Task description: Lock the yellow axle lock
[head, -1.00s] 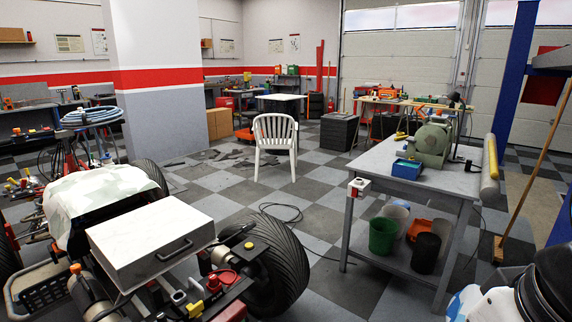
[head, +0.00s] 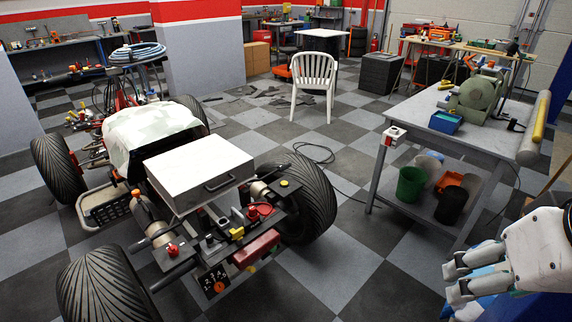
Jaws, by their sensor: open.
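The stripped quad (head: 200,218) stands at the left and centre of the head view, with its near end towards me. Several small yellow parts show on that end: a yellow piece (head: 238,233) beside a red round part (head: 258,211), and a yellow knob (head: 284,183) near the right wheel. I cannot tell for sure which is the axle lock, or its position. My gripper (head: 451,283) is at the lower right, open and empty, its fingers pointing left. It is well apart from the quad, with floor between them.
A grey workbench (head: 405,118) with a grinder and a blue bin stands at the right, buckets on its lower shelf. The quad's right wheel (head: 307,195) and near-left wheel (head: 107,292) stick out. A white chair (head: 314,75) stands behind.

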